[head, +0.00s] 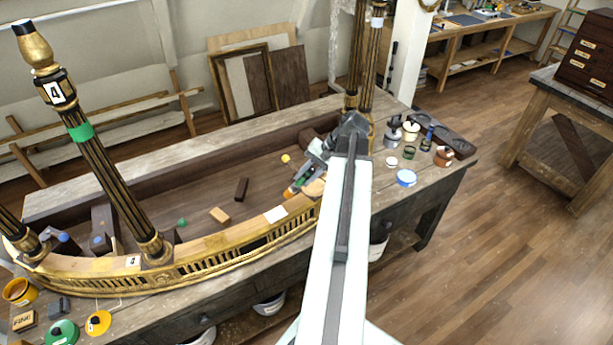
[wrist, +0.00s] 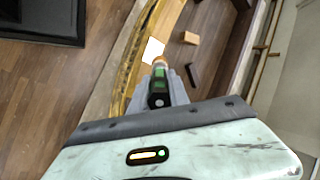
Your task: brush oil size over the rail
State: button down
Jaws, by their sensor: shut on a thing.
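The gilt rail (head: 225,262) curves along the front of the bench, with a pierced gallery and a bare wood-coloured top. In the wrist view its curved edge (wrist: 128,75) runs up the left of my gripper. My gripper (head: 305,177) is at the right part of the rail, by its inner side. It is shut on a brush (wrist: 159,84) with a dark and green handle and an orange part toward the tip. The brush points away from my gripper in the wrist view (wrist: 172,88). I cannot tell whether its bristles touch the rail.
A black and gold leg (head: 115,175) with a green band stands up at the left. Two more posts (head: 361,65) rise behind my arm. Several jars and pots, one a white pot (head: 410,131), crowd the bench's right end. A wood block (head: 219,215) and white card (head: 276,214) lie near the rail.

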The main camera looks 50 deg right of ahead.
dwell(0.4)
jog(key=w+a+n+g+y, duration=0.1)
jog(key=w+a+n, duration=0.1)
jog(key=w+a, duration=0.5)
jog(key=shift+a+f+n, duration=0.15)
jog(key=shift+a+n, duration=0.15)
jog(key=shift+a, duration=0.4)
